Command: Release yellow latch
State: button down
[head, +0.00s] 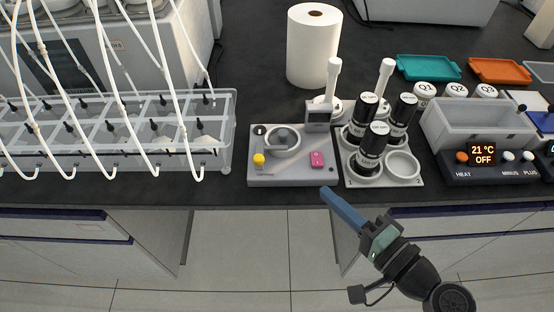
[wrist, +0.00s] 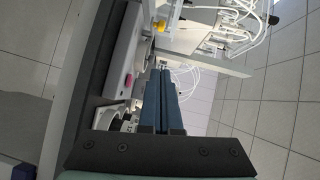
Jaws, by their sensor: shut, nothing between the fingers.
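The yellow latch (head: 259,160) is a small yellow knob at the left end of a grey device (head: 290,176) on the bench. It also shows in the wrist view (wrist: 161,26), beyond the fingertips. A pink button (head: 317,159) sits to its right on the same device, and it shows in the wrist view (wrist: 128,81) left of the fingers. My gripper (head: 328,193) has long blue fingers, shut and empty, at the bench's front edge, right of and apart from the latch. The fingers also show in the wrist view (wrist: 161,72).
A rack of black bottles (head: 373,146) stands right of the device. A clear tank with white tubes (head: 228,130) stands to the left. A paper roll (head: 313,45) is behind. A bath with a heater panel (head: 483,158) is at right. The floor before the bench is clear.

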jog(key=x, duration=0.9)
jog(key=shift+w+a+p, duration=0.15)
jog(key=shift+w+p, duration=0.15)
jog(key=shift+p, duration=0.05)
jog(key=a, duration=0.3)
jog(key=shift+w+a+f+p, duration=0.15)
jog(key=shift+w+f+p, duration=0.1)
jog(key=shift+w+p, duration=0.15)
jog(key=shift+a+f, duration=0.1)
jog(key=shift+a, duration=0.3)
jog(key=shift+a, duration=0.1)
jog(key=shift+s+a+m+t+h+p, duration=0.15)
jog(key=shift+m+t+h+p, duration=0.15)
jog(key=shift+h, duration=0.2)
